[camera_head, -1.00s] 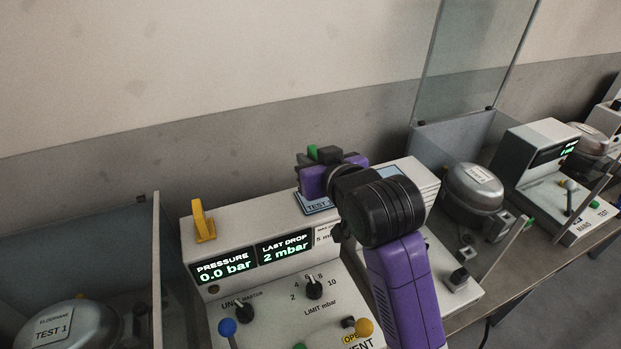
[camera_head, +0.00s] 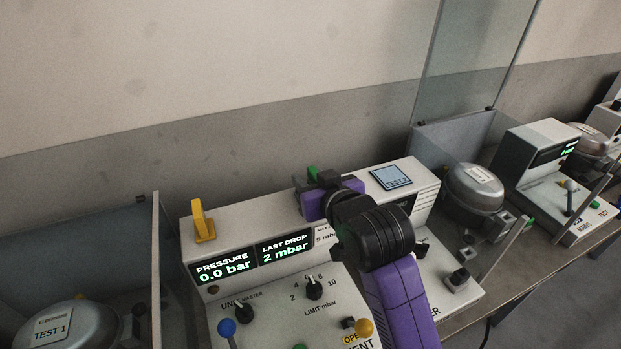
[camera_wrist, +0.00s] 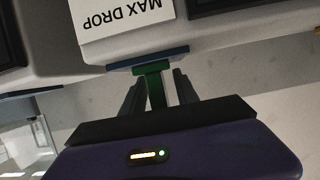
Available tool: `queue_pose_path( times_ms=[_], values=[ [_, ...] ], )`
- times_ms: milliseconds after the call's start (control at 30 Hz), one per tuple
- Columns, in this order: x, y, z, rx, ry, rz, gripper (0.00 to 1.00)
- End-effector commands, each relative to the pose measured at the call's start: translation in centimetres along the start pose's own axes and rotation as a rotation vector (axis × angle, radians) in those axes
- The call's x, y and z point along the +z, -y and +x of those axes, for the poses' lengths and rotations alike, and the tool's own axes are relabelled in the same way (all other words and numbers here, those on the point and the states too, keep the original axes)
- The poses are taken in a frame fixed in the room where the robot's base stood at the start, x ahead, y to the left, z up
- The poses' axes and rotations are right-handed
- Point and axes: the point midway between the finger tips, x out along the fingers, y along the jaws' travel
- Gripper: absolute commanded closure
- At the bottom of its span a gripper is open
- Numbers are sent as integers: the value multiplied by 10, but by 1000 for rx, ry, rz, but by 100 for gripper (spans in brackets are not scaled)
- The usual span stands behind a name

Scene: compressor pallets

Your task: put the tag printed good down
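The green tag (camera_wrist: 155,88) is an upright plate on a flat base. In the wrist view it stands between the fingers of my gripper (camera_wrist: 158,88), with narrow gaps beside its plate, so the fingers look open around it. Its base is at or very close to a blue-edged pad (camera_wrist: 148,61) on the top of the white test console (camera_head: 262,215). Any print on the tag is not readable. In the head view my gripper (camera_head: 318,182) hides most of the tag; only a bit of green shows.
A yellow tag (camera_head: 203,222) stands at the console's left end. An empty-looking blue-edged pad marked TEST (camera_head: 391,177) lies on the right end. Compressors marked TEST stand left (camera_head: 75,328) and right (camera_head: 473,190). Glass panels (camera_head: 468,50) rise behind and beside.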

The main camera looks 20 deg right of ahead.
Motion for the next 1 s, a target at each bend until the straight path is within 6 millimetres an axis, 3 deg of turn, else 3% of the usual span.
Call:
queue_pose_path(
  times_ms=[367, 467, 800, 1000],
  values=[
    [-3, 0, -4, 0, -2, 0, 64],
    [-3, 0, -17, 0, -2, 0, 64],
    [-3, 0, -85, 0, -2, 1, 64],
    [-3, 0, -112, 0, -1, 1, 64]
  ],
)
